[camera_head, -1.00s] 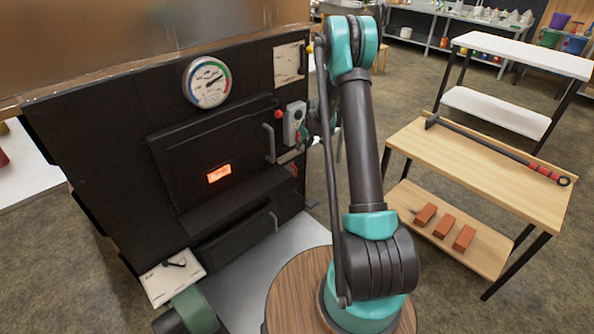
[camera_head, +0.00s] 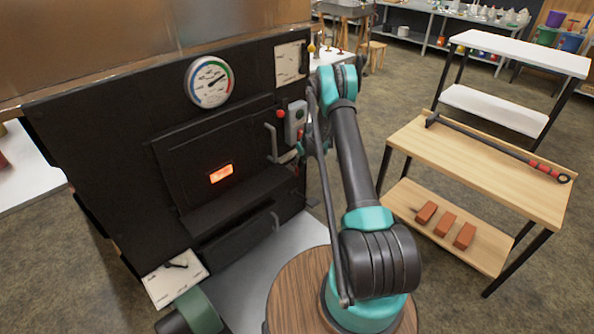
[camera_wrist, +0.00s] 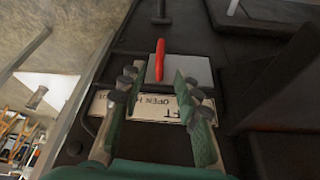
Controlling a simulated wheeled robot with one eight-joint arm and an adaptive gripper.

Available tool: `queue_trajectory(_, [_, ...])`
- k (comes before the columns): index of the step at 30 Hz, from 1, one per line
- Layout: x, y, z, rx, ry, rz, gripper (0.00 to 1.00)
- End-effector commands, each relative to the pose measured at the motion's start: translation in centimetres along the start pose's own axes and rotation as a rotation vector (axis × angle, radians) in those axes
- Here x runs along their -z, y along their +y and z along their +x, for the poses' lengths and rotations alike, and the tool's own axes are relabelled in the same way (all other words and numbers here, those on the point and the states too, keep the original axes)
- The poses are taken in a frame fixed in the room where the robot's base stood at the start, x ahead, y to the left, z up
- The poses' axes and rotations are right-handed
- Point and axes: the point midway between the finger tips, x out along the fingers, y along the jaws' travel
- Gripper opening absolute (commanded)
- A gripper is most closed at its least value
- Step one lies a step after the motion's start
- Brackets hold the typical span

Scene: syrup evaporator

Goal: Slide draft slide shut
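In the wrist view, a pale label plate (camera_wrist: 140,107) with dark lettering, partly readable as "OPEN", lies on the dark metal front.
The black firebox front (camera_head: 110,140) carries a round gauge (camera_head: 209,82), a glowing door window (camera_head: 221,173), door handles and a grey button box (camera_head: 296,121) close to my arm. A wooden table (camera_head: 470,160) with a poker (camera_head: 500,150) and several bricks below stands right.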

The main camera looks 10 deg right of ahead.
Motion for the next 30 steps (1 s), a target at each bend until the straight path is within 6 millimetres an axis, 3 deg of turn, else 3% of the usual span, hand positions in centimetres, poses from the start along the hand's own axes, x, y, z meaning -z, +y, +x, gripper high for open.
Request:
queue_trajectory(9, [0.0,0.0,5.4,0.0,0.0,0.001,0.33])
queue_trajectory(15, [0.0,0.0,7.7,0.0,0.0,0.0,0.33])
queue_trajectory(30, [0.0,0.0,8.8,0.0,0.0,0.0,0.31])
